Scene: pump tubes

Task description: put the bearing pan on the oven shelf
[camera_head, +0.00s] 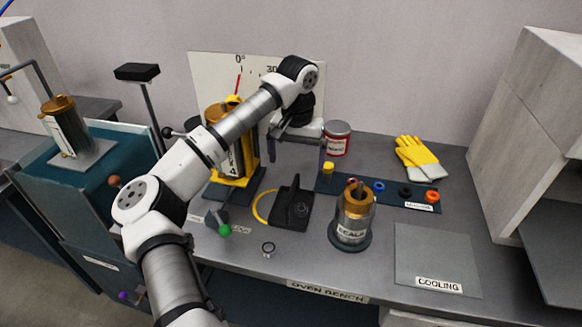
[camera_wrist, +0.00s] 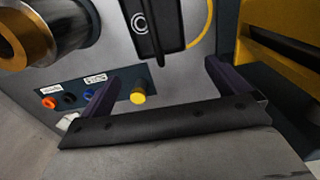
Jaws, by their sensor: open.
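A black pan-like piece with an upright black plate (camera_head: 290,203) stands mid-bench, with a round disc on its base. I take it for the bearing pan but cannot be sure. It shows at the top of the wrist view (camera_wrist: 152,28), partly cut off. My gripper (camera_head: 297,158) is above and behind it, fingers pointing down. In the wrist view my gripper's (camera_wrist: 160,85) two purple fingers are wide apart, with nothing between them. A pale cabinet (camera_head: 535,110) at the right may be the oven; its shelf is not clear.
A brass-topped cylinder (camera_head: 353,222) stands right of the black piece. A grey COOLING plate (camera_head: 430,252) lies at the right. Behind are a strip of coloured rings (camera_head: 392,190), yellow gloves (camera_head: 420,158) and a red-and-white can (camera_head: 337,137). A yellow-based stand (camera_head: 240,180) is at the left.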

